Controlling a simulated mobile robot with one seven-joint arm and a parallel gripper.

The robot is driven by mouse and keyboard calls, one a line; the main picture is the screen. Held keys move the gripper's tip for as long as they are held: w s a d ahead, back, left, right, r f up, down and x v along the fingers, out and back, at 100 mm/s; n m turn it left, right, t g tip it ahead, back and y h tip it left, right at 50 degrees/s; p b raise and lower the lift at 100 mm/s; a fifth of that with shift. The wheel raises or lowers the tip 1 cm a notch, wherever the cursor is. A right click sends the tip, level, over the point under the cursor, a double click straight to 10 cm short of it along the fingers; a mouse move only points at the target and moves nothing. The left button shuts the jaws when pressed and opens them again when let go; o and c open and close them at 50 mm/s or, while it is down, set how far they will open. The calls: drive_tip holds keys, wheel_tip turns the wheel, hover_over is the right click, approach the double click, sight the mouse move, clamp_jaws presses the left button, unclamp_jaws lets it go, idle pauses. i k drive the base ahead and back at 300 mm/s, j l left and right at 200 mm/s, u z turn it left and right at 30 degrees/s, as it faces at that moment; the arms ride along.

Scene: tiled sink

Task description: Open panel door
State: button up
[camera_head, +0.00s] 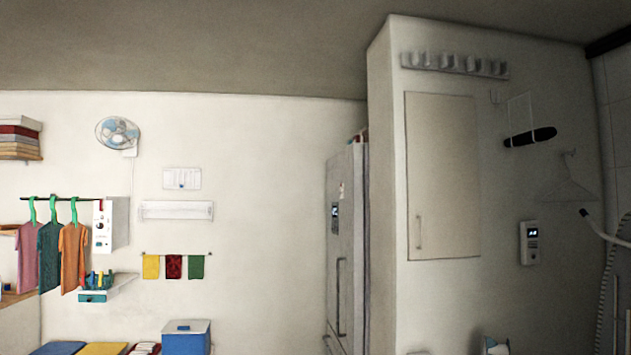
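The panel door (443,177) is a tall, pale beige rectangle on the wall face right of centre. It looks shut and flush with the wall. A slim vertical handle (419,231) sits near its lower left edge. My gripper is not in view, so its distance from the handle and whether it is open or shut do not show.
A hook rail (455,65) is above the door. A dark rounded bar (530,137), a hanger (570,184) and an intercom (529,242) are to its right. A tall fridge (345,245) stands left of the wall corner. A small cut-off object (496,346) shows below.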

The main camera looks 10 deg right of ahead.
sight(444, 214)
drive_tip(key=i+j+z, duration=0.15)
drive_tip(key=i, duration=0.3)
drive_tip(key=i+j+z, duration=0.15)
drive_tip(key=i, duration=0.35)
drive_tip(key=i+j+z, duration=0.2)
drive_tip(key=i, duration=0.25)
